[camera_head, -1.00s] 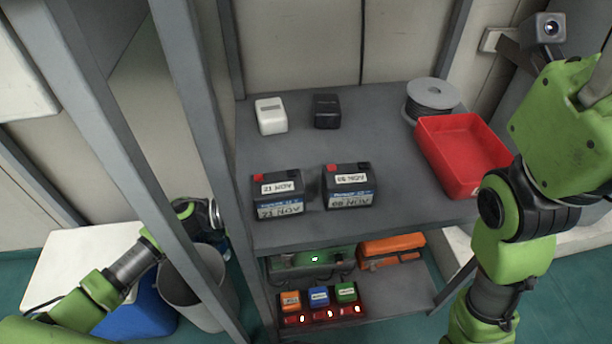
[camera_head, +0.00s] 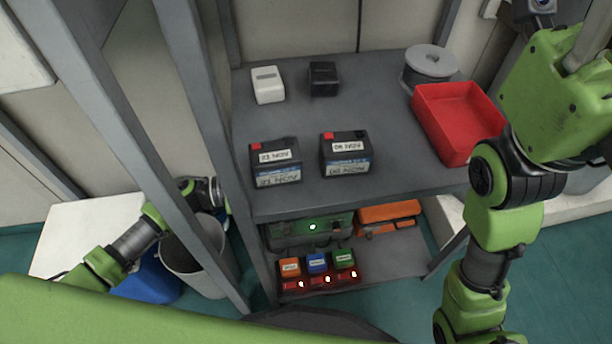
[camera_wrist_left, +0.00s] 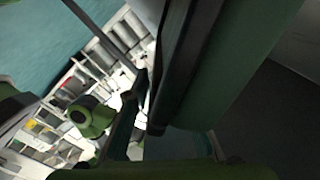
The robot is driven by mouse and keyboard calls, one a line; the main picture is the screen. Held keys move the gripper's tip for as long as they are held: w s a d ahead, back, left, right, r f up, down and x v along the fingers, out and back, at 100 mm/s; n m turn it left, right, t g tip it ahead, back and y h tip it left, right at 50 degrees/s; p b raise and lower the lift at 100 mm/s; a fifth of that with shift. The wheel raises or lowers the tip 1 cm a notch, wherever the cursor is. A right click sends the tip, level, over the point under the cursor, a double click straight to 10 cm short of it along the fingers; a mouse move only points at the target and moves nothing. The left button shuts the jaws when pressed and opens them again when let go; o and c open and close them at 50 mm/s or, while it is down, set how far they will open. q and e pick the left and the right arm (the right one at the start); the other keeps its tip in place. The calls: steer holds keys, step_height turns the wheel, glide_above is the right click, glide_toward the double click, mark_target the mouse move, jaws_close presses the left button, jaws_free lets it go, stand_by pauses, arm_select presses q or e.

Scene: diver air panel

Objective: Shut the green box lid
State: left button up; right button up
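On the lower shelf, a dark green box (camera_head: 290,236) with a lit green lamp stands at the back left, partly under the upper shelf. From this angle I cannot tell how its lid stands. My left arm comes in from the left and its far end is beside the shelf's front-left post, apart from the box. Its fingers cannot be made out there. The left wrist view is dark, with a large dark green surface (camera_wrist_left: 235,65) close to the camera; I cannot tell what it is. My right arm is at the right; its gripper is out of view.
An orange case (camera_head: 388,213) stands right of the green box. Small orange, blue and green blocks (camera_head: 317,263) sit in a red-lit holder before it. Two batteries (camera_head: 346,155), a red bin (camera_head: 455,122) and a cable reel (camera_head: 428,65) are on the upper shelf. A grey bin (camera_head: 185,262) stands left.

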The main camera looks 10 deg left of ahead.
arm_select(q)
steer(key=v, duration=1.2)
